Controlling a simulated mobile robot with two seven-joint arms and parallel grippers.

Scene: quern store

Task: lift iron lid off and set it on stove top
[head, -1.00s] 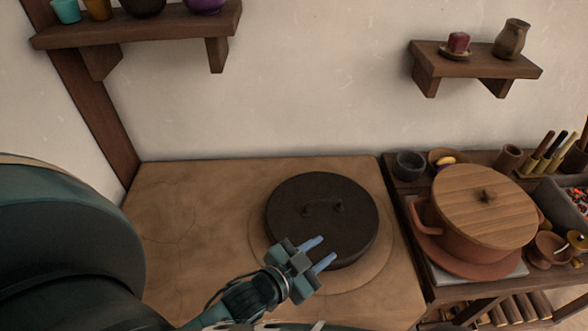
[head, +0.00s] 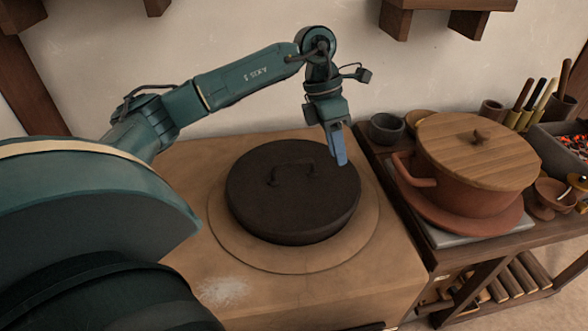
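The round dark iron lid (head: 285,205) with a low bar handle (head: 292,172) lies on the clay stove top (head: 320,285), in the middle of a raised ring. My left gripper (head: 340,158) points down above the lid's far right part, right of the handle. Its blue fingers overlap from this side, so whether they are apart is unclear. It does not hold the lid's handle. What is under the lid is hidden. My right gripper is not in view.
Right of the stove, a wooden table bears a clay pot (head: 465,180) with a wooden lid, a dark small bowl (head: 386,128) and a grey bin (head: 562,145). A pale powdery patch (head: 222,290) marks the stove's front left. Wall shelves (head: 450,15) hang above.

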